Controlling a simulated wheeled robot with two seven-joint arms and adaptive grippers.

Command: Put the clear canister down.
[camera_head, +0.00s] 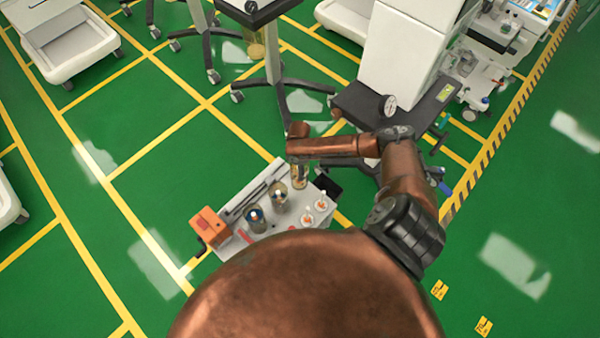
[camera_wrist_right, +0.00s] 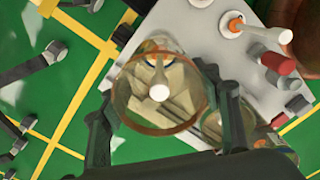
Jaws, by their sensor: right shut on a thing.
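The clear canister (camera_wrist_right: 135,100) is a see-through cylinder with an amber-tinted rim, seen from above in the right wrist view. My right gripper (camera_wrist_right: 157,88) has one finger on each side of it and is shut on it. In the head view the canister (camera_head: 299,178) hangs below my right gripper (camera_head: 298,157), over the far right part of the grey cart top (camera_head: 236,205). I cannot tell whether its base touches the surface. The gripper and arm hide part of it. My left gripper is not in view.
Two other clear canisters (camera_head: 279,194) (camera_head: 256,218) stand on the cart top, left of the held one. An orange box (camera_head: 210,228) sits at the left end. A wheeled stand (camera_head: 274,75) is behind.

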